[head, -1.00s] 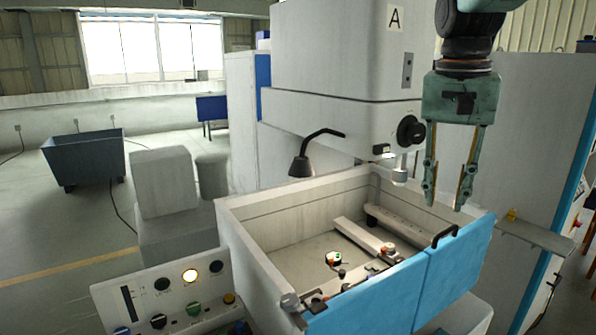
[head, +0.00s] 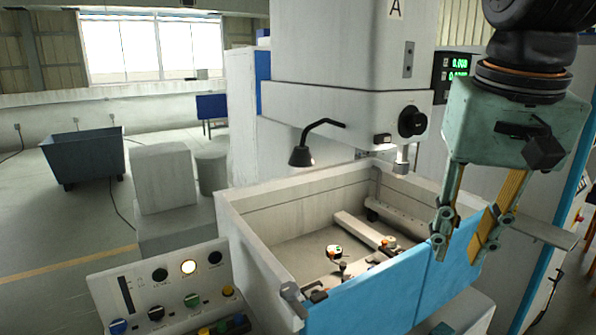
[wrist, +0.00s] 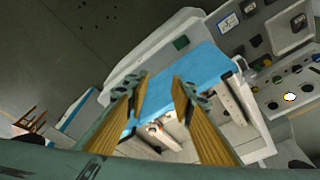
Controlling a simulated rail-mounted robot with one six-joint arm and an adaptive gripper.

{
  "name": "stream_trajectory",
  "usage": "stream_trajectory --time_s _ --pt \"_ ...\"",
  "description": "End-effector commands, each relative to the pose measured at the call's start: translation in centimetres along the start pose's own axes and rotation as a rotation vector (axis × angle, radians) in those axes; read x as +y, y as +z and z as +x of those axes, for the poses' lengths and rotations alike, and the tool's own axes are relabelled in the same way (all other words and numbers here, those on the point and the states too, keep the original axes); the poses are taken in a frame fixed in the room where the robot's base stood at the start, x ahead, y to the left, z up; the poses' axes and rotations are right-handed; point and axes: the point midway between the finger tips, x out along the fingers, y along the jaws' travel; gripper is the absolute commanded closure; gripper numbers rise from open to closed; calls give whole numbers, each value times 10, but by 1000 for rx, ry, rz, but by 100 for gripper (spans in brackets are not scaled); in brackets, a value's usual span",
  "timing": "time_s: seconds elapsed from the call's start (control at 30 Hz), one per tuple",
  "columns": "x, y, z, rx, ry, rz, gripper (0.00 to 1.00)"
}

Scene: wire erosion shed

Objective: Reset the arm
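My gripper (head: 457,250) hangs at the right of the head view, fingers pointing down. It is in front of the blue doors (head: 400,293) of the machine's tank (head: 243,232). The fingers are spread apart with nothing between them. The wrist view also shows both fingers (wrist: 160,92) apart and empty, with the tank and its blue doors beyond them. The gripper hides part of the right door and its handle in the head view.
The machine head (head: 345,130) stands over the tank, with a black lamp (head: 300,155) beside it. A control panel (head: 170,292) with knobs and a lit button is at the lower left. A side shelf (head: 545,233) is at the right. A grey bin (head: 85,155) stands far left.

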Motion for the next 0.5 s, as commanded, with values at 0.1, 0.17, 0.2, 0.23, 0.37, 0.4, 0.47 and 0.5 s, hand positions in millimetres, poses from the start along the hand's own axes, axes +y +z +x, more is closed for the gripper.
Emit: stream_trajectory --time_s 0.1,0.17,0.2,0.23,0.37,0.4,0.47,0.5 --pt "0 23 5 17 -9 -33 77" --pt "0 34 8 24 -13 -50 77" --pt "0 41 9 30 -16 -61 77" --pt "1 46 11 33 -18 -69 77" --pt "1 69 18 50 -27 -104 77" --pt "1 76 19 56 -30 -115 77" --pt "2 87 23 62 -34 -132 77" --pt "2 94 26 68 -36 -143 77"
